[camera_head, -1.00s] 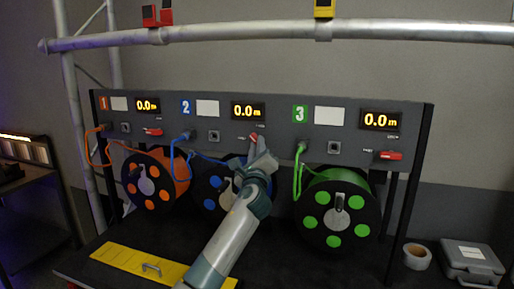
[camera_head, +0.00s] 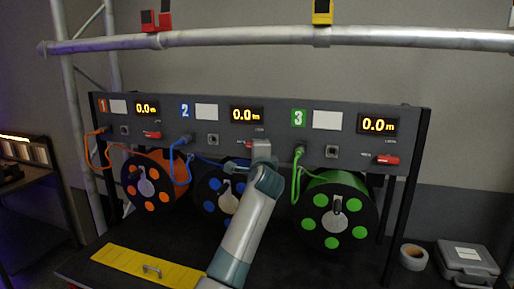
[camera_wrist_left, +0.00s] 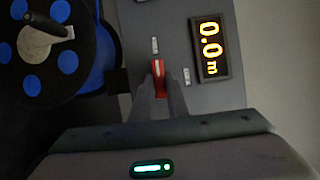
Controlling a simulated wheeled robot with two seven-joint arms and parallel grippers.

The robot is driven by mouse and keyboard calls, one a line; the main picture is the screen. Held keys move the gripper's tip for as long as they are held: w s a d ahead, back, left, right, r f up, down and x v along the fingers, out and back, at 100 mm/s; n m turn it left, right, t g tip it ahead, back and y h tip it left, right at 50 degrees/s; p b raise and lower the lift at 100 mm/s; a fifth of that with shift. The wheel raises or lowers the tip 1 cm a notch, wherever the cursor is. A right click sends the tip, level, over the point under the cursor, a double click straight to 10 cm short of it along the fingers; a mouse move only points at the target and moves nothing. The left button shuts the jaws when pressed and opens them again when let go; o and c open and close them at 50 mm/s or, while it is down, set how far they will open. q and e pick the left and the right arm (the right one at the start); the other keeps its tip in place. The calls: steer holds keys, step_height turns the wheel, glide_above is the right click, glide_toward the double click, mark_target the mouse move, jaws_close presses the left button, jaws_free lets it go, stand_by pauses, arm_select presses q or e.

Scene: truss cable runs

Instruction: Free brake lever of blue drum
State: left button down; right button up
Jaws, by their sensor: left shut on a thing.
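The blue drum (camera_head: 211,205) hangs under panel section 2, partly hidden behind my left arm; it also shows at the left of the left wrist view (camera_wrist_left: 43,48). Its red brake lever (camera_wrist_left: 158,68) is on the grey panel beside the 0.0 m display (camera_wrist_left: 210,47). In the head view only a small red part of the lever (camera_head: 248,143) shows, left of my gripper. My left gripper (camera_wrist_left: 160,92) is shut on the lever, its two fingers on either side. The lever appears to lie level along the panel. My right gripper is not in view.
The orange drum (camera_head: 154,181) and green drum (camera_head: 339,212) flank the blue one, with red levers (camera_head: 151,134) (camera_head: 387,160) above. Loose blue (camera_head: 181,170) and green (camera_head: 296,178) cables hang close by. A yellow plate (camera_head: 150,269) lies in front.

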arm_select(q)
steer(key=shift+f+n, duration=0.1)
steer(key=shift+n, duration=0.2)
steer(key=c, duration=1.7)
jaws_free()
